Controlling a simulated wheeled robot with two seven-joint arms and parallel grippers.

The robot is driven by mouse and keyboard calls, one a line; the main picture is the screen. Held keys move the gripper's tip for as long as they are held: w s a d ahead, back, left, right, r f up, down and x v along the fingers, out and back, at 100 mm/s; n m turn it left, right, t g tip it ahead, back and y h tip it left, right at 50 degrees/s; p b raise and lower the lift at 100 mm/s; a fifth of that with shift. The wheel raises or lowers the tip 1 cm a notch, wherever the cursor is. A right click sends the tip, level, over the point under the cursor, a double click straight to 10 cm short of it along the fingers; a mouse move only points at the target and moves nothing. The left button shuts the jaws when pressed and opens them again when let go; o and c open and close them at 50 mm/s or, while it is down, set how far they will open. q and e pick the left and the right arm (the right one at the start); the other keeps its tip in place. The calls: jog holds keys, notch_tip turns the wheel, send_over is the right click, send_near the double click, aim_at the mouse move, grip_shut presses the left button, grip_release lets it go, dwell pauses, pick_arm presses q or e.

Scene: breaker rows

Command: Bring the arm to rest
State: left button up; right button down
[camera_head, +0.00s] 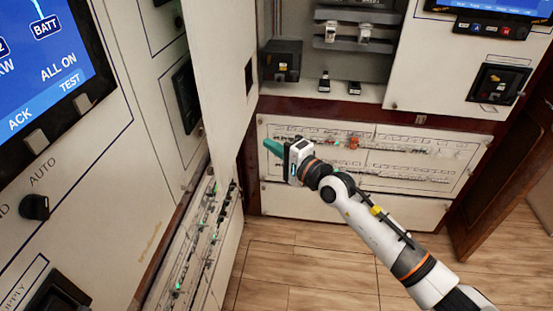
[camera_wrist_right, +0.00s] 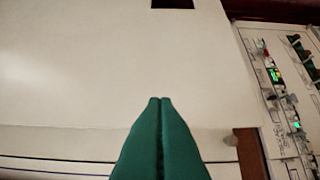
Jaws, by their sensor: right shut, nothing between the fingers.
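My right arm (camera_head: 375,225) reaches in from the lower right in the head view. My right gripper (camera_head: 271,146) has green fingers that point left, toward a white panel door (camera_head: 160,75). In the right wrist view the green fingers (camera_wrist_right: 161,102) are pressed together with nothing between them. Behind them is a white panel face (camera_wrist_right: 90,60) with a dark square cutout (camera_wrist_right: 172,4) at the top. I cannot tell whether the fingertips touch the panel. My left gripper does not show in either view.
A breaker row panel (camera_head: 370,155) is behind the right arm, and another (camera_head: 207,235) is at the lower left. A screen (camera_head: 45,60) and a knob (camera_head: 35,207) are on the left panel. Wooden floor (camera_head: 300,270) lies below, open. A brown wooden panel (camera_head: 500,190) stands at right.

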jog(key=s+d+f+n+g+h+b, duration=0.1)
jog(key=s+d+f+n+h, duration=0.3)
jog(key=f+n, duration=0.9)
jog(key=s+d+f+n+h+b, duration=0.1)
jog(key=s+d+f+n+h, duration=0.1)
jog(key=s+d+f+n, duration=0.75)
jog(key=s+d+f+n+g+h, duration=0.1)
jog(key=s+d+f+n+h, duration=0.15)
jog(key=f+n, duration=1.35)
jog(key=s+d+f+m+g+h+b, duration=0.1)
jog(key=s+d+f+m+g+h, duration=0.15)
jog(key=s+f+m, duration=0.65)
jog(key=s+d+f+m+g+h, duration=0.15)
jog(key=s+d+f+m, duration=0.25)
jog(key=s+f+m, duration=0.5)
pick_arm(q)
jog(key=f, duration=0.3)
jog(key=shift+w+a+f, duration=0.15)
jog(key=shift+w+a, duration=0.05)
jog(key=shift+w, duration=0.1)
pick_arm(e)
jog(key=s+f+m+g, duration=0.3)
jog(key=s+f+m, duration=0.1)
jog(key=s, duration=0.7)
jog(key=s+d+f+m+g, duration=0.1)
jog(key=s+f+m+g, duration=0.2)
jog(key=s, duration=0.7)
jog(key=shift+s+d+f+m, duration=0.2)
jog(key=shift+s+f+m, duration=0.3)
jog(key=shift+m, duration=0.45)
